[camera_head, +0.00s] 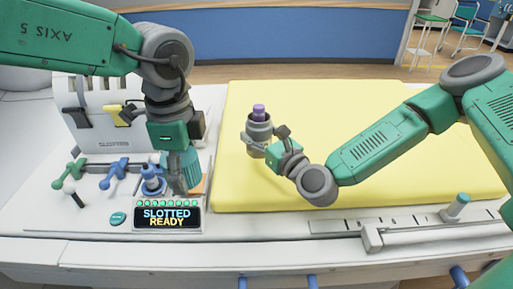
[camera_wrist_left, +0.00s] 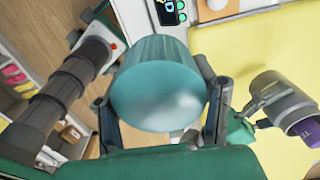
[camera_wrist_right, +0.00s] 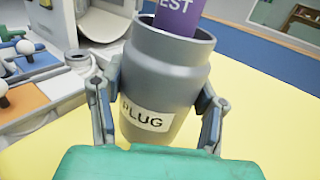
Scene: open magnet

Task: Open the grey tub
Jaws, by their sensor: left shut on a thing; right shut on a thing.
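The grey tub (camera_head: 258,135) is held above the yellow surface by my right gripper (camera_head: 270,143). In the right wrist view the tub (camera_wrist_right: 165,75) stands between both fingers and bears a "PLUG" label; a purple piece (camera_wrist_right: 178,16) with partly visible lettering sticks up from its mouth. The purple piece (camera_head: 259,110) also shows in the head view. My left gripper (camera_wrist_left: 162,112) is shut on a teal cup-like piece (camera_wrist_left: 158,85), held over the console at left, apart from the tub. The tub (camera_wrist_left: 278,98) shows at the right of the left wrist view.
The white console carries a display (camera_head: 167,219) reading "SLOTTED READY", a slotted holder (camera_head: 95,105), a green handle (camera_head: 68,174), a blue handle (camera_head: 115,172) and a blue knobbed piece (camera_head: 152,183). The yellow surface (camera_head: 400,190) is largely clear. A rail with a knob (camera_head: 456,205) runs along the front right.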

